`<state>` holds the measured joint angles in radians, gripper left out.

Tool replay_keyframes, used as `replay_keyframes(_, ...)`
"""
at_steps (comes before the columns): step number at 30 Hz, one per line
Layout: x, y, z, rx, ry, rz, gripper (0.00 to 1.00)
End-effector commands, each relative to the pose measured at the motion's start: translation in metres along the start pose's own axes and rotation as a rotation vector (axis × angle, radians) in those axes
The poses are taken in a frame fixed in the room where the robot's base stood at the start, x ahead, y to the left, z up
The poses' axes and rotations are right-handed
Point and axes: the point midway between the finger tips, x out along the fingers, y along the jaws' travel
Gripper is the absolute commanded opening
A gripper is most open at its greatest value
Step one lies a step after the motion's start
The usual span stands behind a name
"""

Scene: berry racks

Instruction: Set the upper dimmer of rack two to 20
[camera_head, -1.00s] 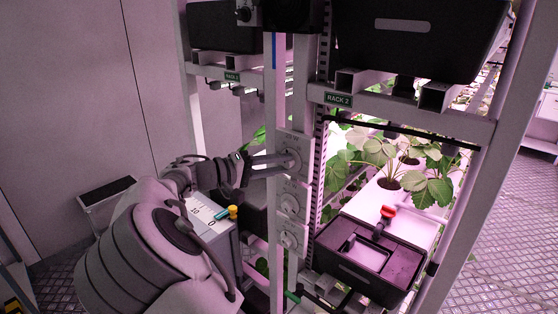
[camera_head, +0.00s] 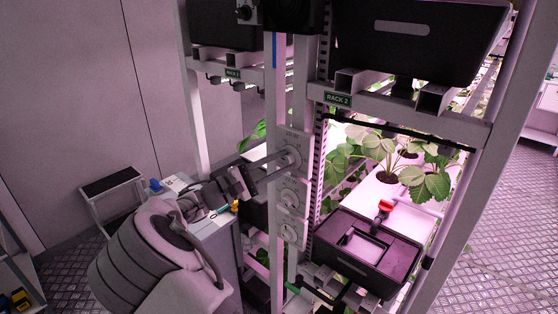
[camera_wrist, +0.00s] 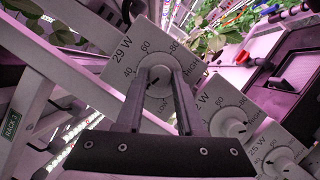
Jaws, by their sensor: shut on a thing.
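The upper dimmer (camera_head: 294,138) is the top plate on the post left of the RACK 2 sign (camera_head: 338,99). In the wrist view its plate (camera_wrist: 110,55) reads 29 W, with scale marks 40, 60, 80, HIGH and LOW around a round light knob (camera_wrist: 158,78). My gripper (camera_head: 284,161) reaches it from the left, tilted upward. In the wrist view the two fingers of my gripper (camera_wrist: 159,80) are closed on the sides of the knob. A small dark mark shows on the knob; its exact setting is hard to read. The 20 mark is hidden, apparently behind a finger.
A middle dimmer (camera_head: 291,195) and a lower dimmer (camera_head: 288,232) sit below on the same post. A black box (camera_head: 367,253) with a red knob (camera_head: 386,205) and strawberry plants (camera_head: 385,147) are at the right. A small step stool (camera_head: 111,186) stands left.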

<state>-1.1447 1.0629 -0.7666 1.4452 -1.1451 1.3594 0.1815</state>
Motion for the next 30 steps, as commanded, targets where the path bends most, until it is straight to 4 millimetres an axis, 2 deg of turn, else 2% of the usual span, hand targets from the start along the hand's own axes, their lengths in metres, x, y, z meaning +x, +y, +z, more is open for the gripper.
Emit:
replay_keyframes(9, 0.0004, -0.0004, 0.0003, -0.08, 0.0, 0.033, 0.0)
replay_keyframes(23, 0.0005, -0.0005, 0.0002, -0.087, 0.0, 0.037, 0.0)
replay_keyframes(24, 0.0005, -0.0005, 0.0002, -0.087, 0.0, 0.037, 0.44)
replay_keyframes(28, 0.0004, -0.0005, 0.0002, -0.087, 0.0, 0.036, 0.67)
replay_keyframes(30, 0.0003, -0.0006, 0.0001, -0.087, 0.0, 0.036, 0.67)
